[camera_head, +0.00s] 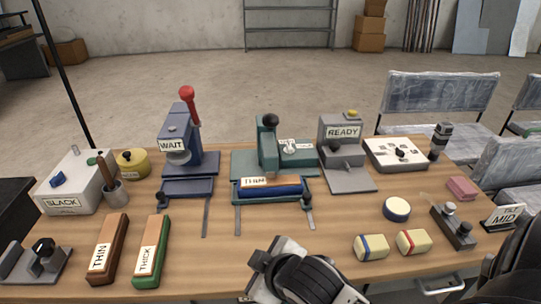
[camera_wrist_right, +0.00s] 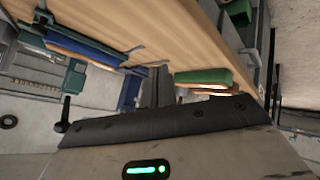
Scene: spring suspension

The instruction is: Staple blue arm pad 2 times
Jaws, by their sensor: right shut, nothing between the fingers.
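The blue arm pad (camera_head: 272,191), with a wooden top labelled THIN, lies in the front holder of the teal press (camera_head: 268,150). The press has a black knob on its upright head. The pad's blue side also shows in the right wrist view (camera_wrist_right: 85,48). My right gripper (camera_head: 259,266) is in front of the teal press, near the table's front edge, apart from the pad. It is shut and empty; its dark fingers (camera_wrist_right: 157,86) show in the right wrist view. My left gripper is not in view.
A navy press (camera_head: 181,150) reading WAIT stands left; a grey box (camera_head: 342,150) reading READY stands right. Brown (camera_head: 109,248) and green (camera_head: 151,252) pads lie front left. Cream blocks (camera_head: 371,247) and a round tin (camera_head: 397,209) lie right. The table between holder and gripper is clear.

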